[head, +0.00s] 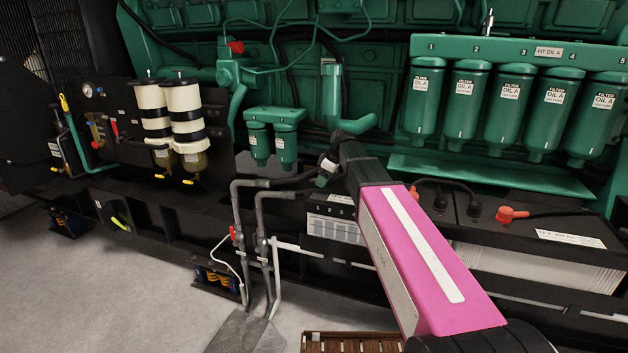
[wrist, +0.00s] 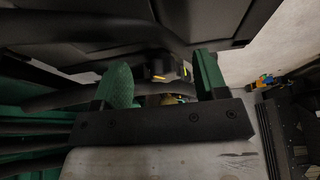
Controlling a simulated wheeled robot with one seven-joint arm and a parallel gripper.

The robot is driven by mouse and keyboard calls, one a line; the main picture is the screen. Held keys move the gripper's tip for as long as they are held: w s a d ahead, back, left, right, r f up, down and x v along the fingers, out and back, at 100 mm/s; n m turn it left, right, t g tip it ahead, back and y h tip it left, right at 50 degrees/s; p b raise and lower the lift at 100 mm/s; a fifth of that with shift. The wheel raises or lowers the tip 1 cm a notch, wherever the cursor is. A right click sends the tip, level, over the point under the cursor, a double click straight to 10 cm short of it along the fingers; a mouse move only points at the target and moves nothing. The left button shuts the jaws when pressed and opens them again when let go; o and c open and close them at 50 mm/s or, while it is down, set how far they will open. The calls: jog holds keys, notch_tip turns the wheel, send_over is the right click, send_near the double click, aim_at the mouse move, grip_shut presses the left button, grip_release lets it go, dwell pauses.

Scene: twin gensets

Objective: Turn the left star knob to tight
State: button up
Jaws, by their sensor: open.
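A black knob-like part with yellow marks (wrist: 168,68) shows in the wrist view, beyond and between my fingertips. It may be the left star knob, but its outline is dark and its tight or loose setting cannot be read. My gripper (wrist: 162,66) is open, with one green finger on each side of that part and no clear contact. In the head view my pink arm reaches to the machine's lower middle, and my gripper (head: 325,174) is small and partly hidden there. I cannot pick out the knob in the head view.
Green oil filters (head: 510,100) hang at the upper right. Black batteries (head: 540,240) stand below them. Two white-and-black filters (head: 186,115) are at the left. Grey pipes (head: 262,235) rise close to my gripper. The grey floor (head: 130,290) at the lower left is clear.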

aim_at(313, 180)
jog(key=a, duration=0.2)
jog(key=w+a, duration=0.1)
jog(key=shift+w+a, duration=0.2)
jog(key=shift+a, duration=0.15)
jog(key=shift+a+f, duration=0.15)
jog(key=shift+f, duration=0.4)
jog(key=c, duration=0.9)
